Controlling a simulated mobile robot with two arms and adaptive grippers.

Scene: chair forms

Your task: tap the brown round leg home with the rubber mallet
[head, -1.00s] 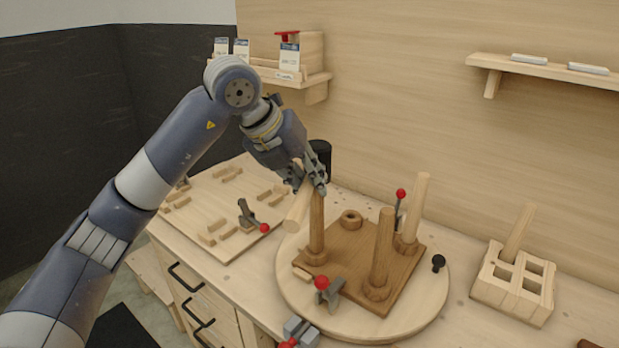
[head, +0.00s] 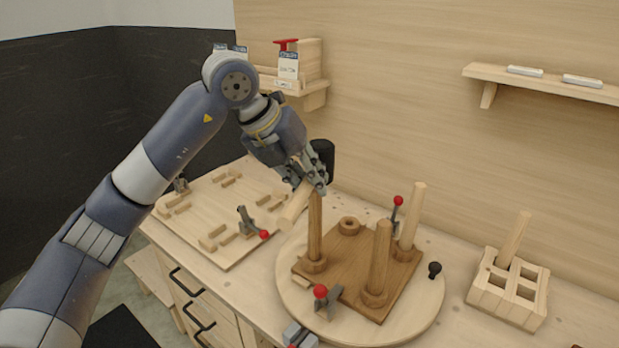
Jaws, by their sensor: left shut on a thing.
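My left gripper (head: 307,182) is shut on the rubber mallet, with its black head (head: 323,158) behind the fingers and its pale handle (head: 293,209) slanting down to the left. Two brown round legs stand upright in the brown seat board (head: 345,262): a left leg (head: 315,235) just below my fingers and a front leg (head: 380,262). I cannot tell which one is meant, nor whether either is fully seated. The fingertips overlap the left leg's top in the picture; contact is unclear. My right gripper is not in view.
A pale leg (head: 411,215) stands at the board's back right, and an empty ring socket (head: 350,226) at its back. Red-knobbed clamps (head: 321,292) surround the board on a round turntable (head: 425,315). A slotted block (head: 508,290) stands right, a pale panel (head: 205,215) left.

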